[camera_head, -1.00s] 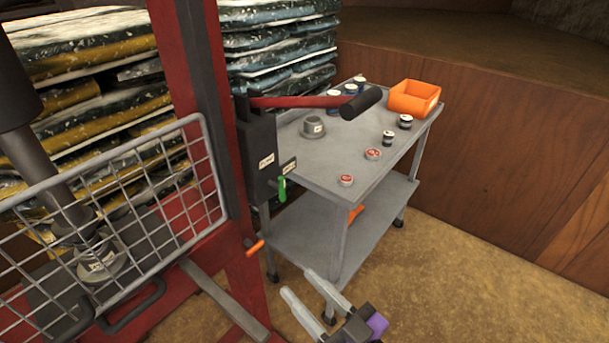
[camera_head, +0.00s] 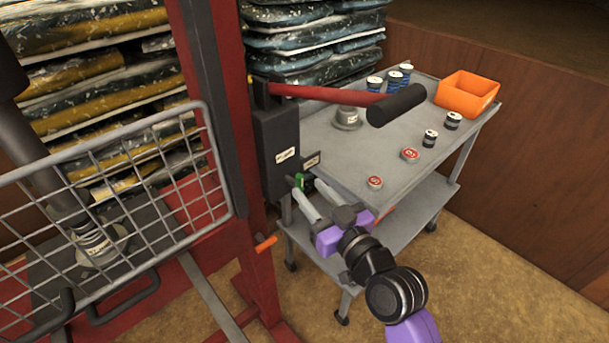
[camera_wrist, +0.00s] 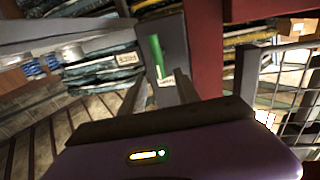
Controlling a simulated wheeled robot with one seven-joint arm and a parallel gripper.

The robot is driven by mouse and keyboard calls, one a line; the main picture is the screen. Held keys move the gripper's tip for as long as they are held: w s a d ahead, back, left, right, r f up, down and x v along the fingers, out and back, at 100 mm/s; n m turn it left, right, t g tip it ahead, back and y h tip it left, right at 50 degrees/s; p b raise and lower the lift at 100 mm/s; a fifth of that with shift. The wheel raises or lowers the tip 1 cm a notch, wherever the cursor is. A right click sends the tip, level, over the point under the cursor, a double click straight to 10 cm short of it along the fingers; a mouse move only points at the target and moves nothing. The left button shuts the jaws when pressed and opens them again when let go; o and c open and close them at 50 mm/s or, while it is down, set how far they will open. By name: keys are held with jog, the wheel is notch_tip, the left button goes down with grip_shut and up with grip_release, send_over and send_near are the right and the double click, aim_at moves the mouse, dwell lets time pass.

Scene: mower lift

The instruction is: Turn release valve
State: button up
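The release valve shows as a small green handle (camera_head: 299,181) on the lower side of the dark pump box (camera_head: 276,140), which is fixed to the red press frame. In the wrist view the green handle (camera_wrist: 157,56) stands upright in the picture, just ahead of the fingers and roughly between their lines. My gripper (camera_head: 308,188) is open and empty, with its tips close to the handle. In the head view the fingers partly cover the handle's lower end. I cannot tell whether a finger touches it.
A red lever with a black grip (camera_head: 397,104) sticks out above my gripper. A grey cart (camera_head: 385,185) with cans, small tins and an orange bin (camera_head: 467,94) stands close behind. A wire guard (camera_head: 110,215) and an orange-tipped knob (camera_head: 265,243) are to the left.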

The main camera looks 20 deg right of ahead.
aim_at(301, 181)
jog(key=shift+w+a+p, duration=0.15)
jog(key=shift+w+a, duration=0.05)
jog(key=shift+w, duration=1.15)
jog(key=shift+w+a+p, duration=0.15)
jog(key=shift+w+a, duration=0.05)
jog(key=shift+w, duration=1.1)
grip_shut()
